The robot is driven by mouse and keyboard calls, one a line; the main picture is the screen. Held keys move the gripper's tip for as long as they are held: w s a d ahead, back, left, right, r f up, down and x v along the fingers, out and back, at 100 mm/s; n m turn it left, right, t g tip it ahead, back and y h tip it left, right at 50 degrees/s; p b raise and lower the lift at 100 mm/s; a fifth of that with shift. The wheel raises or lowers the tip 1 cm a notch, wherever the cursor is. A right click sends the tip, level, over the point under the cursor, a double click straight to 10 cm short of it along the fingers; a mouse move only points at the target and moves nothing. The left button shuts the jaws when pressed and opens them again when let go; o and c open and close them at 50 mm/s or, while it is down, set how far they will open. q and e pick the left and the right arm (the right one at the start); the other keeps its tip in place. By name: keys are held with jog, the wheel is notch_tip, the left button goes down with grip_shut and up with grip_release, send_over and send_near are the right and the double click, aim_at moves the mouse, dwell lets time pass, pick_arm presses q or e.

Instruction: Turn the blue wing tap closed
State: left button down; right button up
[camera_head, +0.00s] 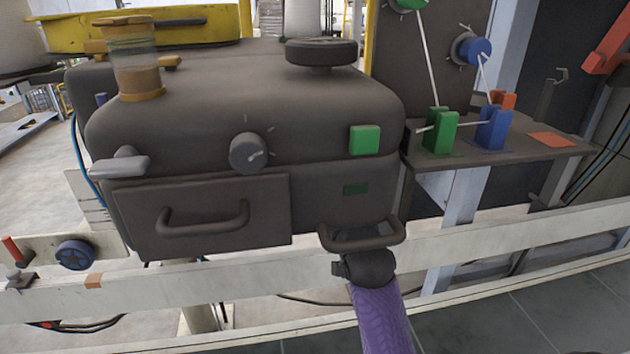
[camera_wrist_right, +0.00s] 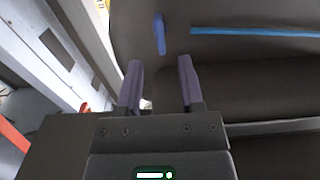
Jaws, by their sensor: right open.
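A slim blue piece, which looks like the wing tap (camera_wrist_right: 160,33), stands out against a dark surface in the right wrist view. It lies roughly lengthwise to the fingers. My right gripper (camera_wrist_right: 159,65) is open and empty. Its two purple fingers point toward the blue piece, which sits beyond the fingertips, between their lines and apart from them. Neither gripper shows in the head view.
A blue hose (camera_wrist_right: 255,32) runs right of the blue piece. The machine carries a drawer handle (camera_head: 203,218), a knob (camera_head: 249,153) and a handwheel (camera_head: 321,52). A purple sleeve (camera_head: 380,318) hangs below its spout. A pale rail (camera_head: 500,236) crosses in front. Green and blue clips (camera_head: 493,128) stand right.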

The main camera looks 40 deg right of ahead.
jog(key=b+x, duration=0.1)
jog(key=x, duration=0.4)
grip_shut()
